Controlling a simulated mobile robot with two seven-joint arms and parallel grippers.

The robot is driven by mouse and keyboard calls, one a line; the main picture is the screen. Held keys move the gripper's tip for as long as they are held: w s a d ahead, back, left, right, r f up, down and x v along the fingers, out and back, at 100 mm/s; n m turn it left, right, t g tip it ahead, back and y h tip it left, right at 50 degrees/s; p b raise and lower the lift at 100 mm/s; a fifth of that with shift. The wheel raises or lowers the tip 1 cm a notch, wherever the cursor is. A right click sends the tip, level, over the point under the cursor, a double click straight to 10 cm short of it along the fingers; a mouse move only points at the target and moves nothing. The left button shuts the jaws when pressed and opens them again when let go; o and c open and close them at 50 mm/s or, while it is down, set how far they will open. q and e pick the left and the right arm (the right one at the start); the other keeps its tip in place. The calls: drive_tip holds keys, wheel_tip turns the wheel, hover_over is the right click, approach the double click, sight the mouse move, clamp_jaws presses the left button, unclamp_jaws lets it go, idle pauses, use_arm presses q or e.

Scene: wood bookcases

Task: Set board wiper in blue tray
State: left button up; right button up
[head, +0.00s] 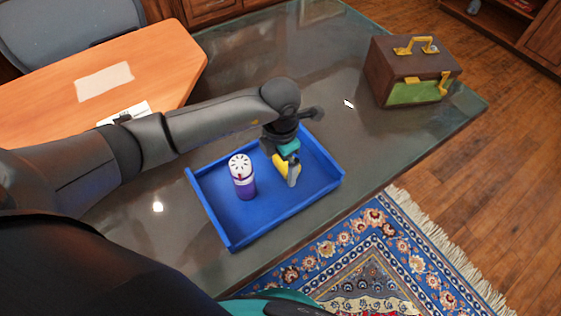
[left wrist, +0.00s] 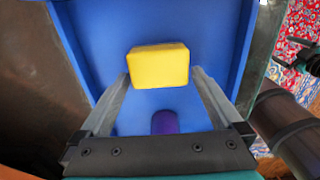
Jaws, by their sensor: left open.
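The board wiper, a yellow block (head: 279,166), is inside the blue tray (head: 262,220) on the dark glossy table, partly hidden by my left gripper (head: 290,178). In the left wrist view the yellow block (left wrist: 158,66) shows against the tray's blue floor, near the fingertips. My left gripper reaches down over the tray with its fingers (left wrist: 162,86) spread on either side of the block, with gaps visible. Whether the block rests fully on the floor is hard to tell. My right gripper's fingers do not show.
A purple can with a white top (head: 241,176) stands in the tray left of the wiper; its purple side shows in the left wrist view (left wrist: 165,122). A brown and green case (head: 411,72) stands at the table's far right. An orange desk (head: 160,62) is behind left.

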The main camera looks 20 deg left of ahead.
sight(280, 164)
use_arm(q)
drive_tip(key=shift+r, duration=0.15)
wheel_tip(280, 164, up, 12)
drive_tip(key=p, duration=0.2)
